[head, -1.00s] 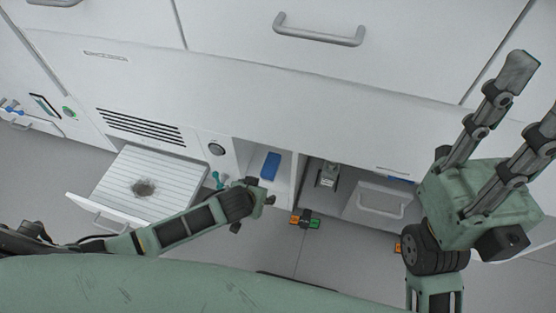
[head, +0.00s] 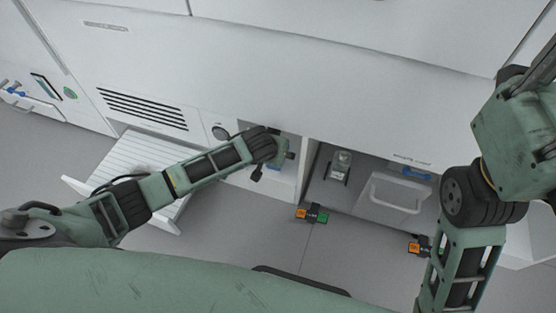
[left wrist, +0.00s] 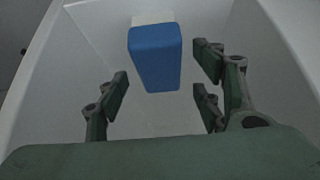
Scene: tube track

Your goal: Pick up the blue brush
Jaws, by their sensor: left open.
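The blue brush (left wrist: 155,55) is a blue block with a pale part at its far end, in a white-walled compartment in the left wrist view. My left gripper (left wrist: 163,85) is open, its dark fingers apart on either side of the brush in the picture. The brush looks farther in than the fingertips, and I see no contact. In the head view my left gripper (head: 274,158) is at the compartment and mostly covers the brush.
The compartment's white walls (left wrist: 90,40) flank my left gripper closely. To the right, an open bay holds a small metal-and-glass item (head: 340,165) and a drawer with a handle (head: 398,195). Orange-and-green blocks (head: 312,213) lie on the floor. A ribbed open drawer (head: 135,155) is at left.

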